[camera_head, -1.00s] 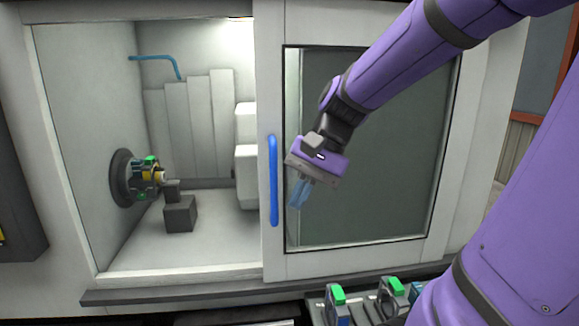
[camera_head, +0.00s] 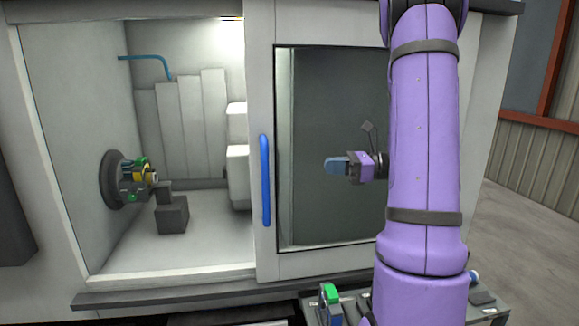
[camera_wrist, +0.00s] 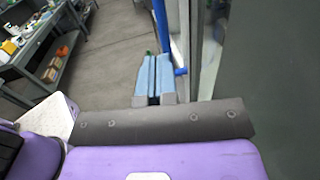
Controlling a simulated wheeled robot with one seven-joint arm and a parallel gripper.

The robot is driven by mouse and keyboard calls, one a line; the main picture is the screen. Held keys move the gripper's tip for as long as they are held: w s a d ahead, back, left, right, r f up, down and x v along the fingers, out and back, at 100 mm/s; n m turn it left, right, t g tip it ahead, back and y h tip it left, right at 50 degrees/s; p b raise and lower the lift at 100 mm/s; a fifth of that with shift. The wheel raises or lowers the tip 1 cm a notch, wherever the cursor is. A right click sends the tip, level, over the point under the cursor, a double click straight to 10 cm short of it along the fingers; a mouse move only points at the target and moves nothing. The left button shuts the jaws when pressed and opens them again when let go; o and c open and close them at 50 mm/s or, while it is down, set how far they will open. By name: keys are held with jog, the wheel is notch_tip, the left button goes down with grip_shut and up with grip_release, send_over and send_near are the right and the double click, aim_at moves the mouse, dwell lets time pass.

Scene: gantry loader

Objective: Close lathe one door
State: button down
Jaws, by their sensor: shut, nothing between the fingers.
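The lathe door (camera_head: 349,258) is a sliding panel with a dark window. It stands at the right, and the left half of the lathe opening is uncovered, with the chuck (camera_head: 127,179) visible inside. The blue vertical door handle (camera_head: 265,180) is on the door's left edge. My gripper (camera_head: 328,164) is in front of the door window, to the right of the handle, apart from it, with its blue fingers pointing left. In the wrist view the fingers (camera_wrist: 155,75) are together and empty, and the blue handle (camera_wrist: 163,35) shows beyond their tips.
A dark ledge (camera_head: 170,297) runs below the lathe opening. A tray with a green-topped part (camera_head: 329,292) is at the bottom, partly behind my arm. In the wrist view a workbench (camera_wrist: 45,50) with small items stands at the upper left, with clear floor beside it.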

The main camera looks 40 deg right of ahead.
aim_at(279, 165)
jog(key=x, duration=1.4)
